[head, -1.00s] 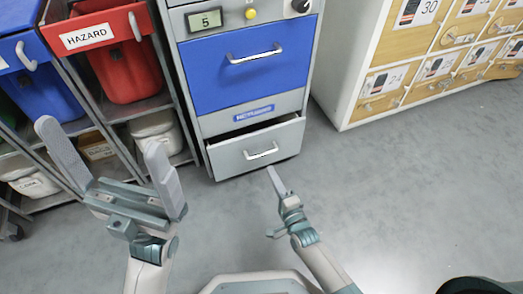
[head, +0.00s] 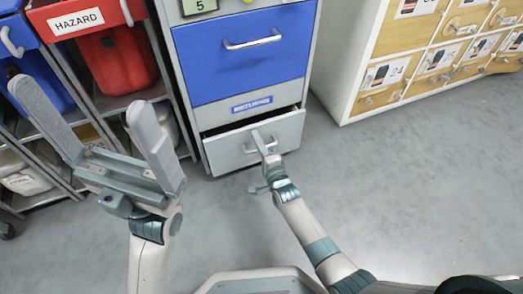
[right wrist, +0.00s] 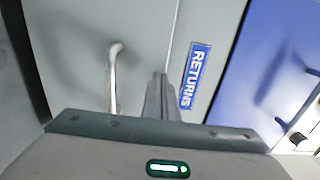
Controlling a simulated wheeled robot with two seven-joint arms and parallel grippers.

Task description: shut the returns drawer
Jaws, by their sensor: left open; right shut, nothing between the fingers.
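The returns drawer (head: 228,154) is the grey bottom drawer of the cabinet. It stands a little open, with a dark gap above its front. A blue RETURNS label (right wrist: 195,76) is on the panel above it. Its bar handle (right wrist: 113,75) shows left of my fingers in the right wrist view. My right gripper (head: 259,139) is shut and empty, its fingertips at the drawer front by the handle. I cannot tell whether they touch. My left gripper (head: 82,98) is open and empty, raised in front of the shelving on the left.
A blue drawer (head: 240,65) of the same cabinet (head: 182,105) is above and looks shut. A shelf rack with a red HAZARD bin (head: 118,62) stands at left. Wooden lockers (head: 405,60) stand at right. The grey floor (head: 400,190) in front is clear.

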